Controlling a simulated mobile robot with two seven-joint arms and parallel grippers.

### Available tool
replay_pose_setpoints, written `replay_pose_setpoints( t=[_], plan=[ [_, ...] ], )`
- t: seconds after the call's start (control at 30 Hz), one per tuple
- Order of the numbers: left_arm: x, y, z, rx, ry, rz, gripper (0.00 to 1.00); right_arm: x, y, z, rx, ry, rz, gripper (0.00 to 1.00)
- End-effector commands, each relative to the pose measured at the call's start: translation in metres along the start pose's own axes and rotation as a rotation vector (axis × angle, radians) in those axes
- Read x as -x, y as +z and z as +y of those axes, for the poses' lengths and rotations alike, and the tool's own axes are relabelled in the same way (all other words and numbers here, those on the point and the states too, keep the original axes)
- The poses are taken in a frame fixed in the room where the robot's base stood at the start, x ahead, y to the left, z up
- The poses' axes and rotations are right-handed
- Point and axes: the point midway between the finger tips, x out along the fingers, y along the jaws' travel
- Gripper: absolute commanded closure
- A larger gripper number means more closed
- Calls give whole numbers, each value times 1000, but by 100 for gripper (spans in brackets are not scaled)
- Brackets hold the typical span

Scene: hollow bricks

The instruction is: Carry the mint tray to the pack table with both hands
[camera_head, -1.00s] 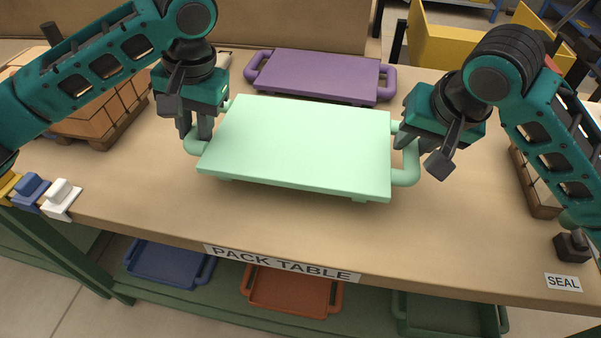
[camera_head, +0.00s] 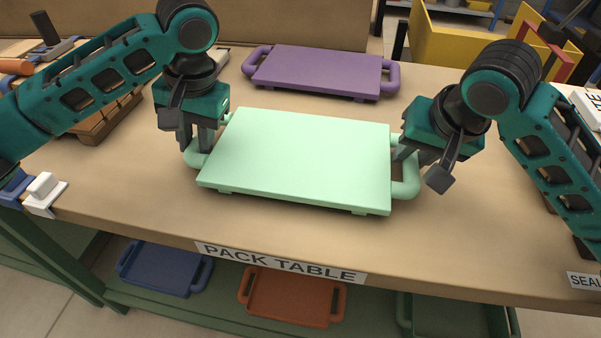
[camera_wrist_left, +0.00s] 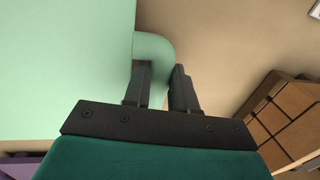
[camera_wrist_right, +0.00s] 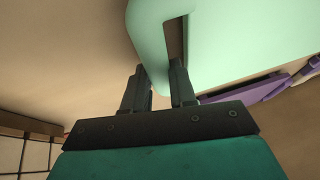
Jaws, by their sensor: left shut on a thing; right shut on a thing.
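The mint tray (camera_head: 300,155) is level at the middle of the pack table (camera_head: 140,195), between my two grippers. I cannot tell whether its feet touch the tabletop. My left gripper (camera_head: 200,145) is shut on the tray's left handle; that handle also shows between the fingers in the left wrist view (camera_wrist_left: 152,50). My right gripper (camera_head: 403,150) is shut on the right handle (camera_head: 407,185). In the right wrist view the fingers (camera_wrist_right: 160,85) meet the mint handle (camera_wrist_right: 150,45). The handle parts inside the jaws are partly hidden.
A purple tray (camera_head: 318,72) lies behind the mint tray. A wooden pallet (camera_head: 105,122) stands at the left, partly behind my arm. A white clamp-like piece (camera_head: 42,190) sits at the front left edge. The tabletop in front of the mint tray is clear.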

Motion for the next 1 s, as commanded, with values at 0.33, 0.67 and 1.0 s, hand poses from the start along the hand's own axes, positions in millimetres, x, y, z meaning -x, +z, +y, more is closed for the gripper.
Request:
replay_pose_setpoints(
  t=[0.33,0.67,1.0],
  plan=[
    [-9,0,0,3,-3,-1,58,-8,3,3,-2,4,0,58],
    [-9,0,3,-1,2,1,48,-8,4,1,1,-4,0,49],
    [-9,0,5,-6,8,2,15,-8,5,-2,5,-12,-2,49]
  ],
)
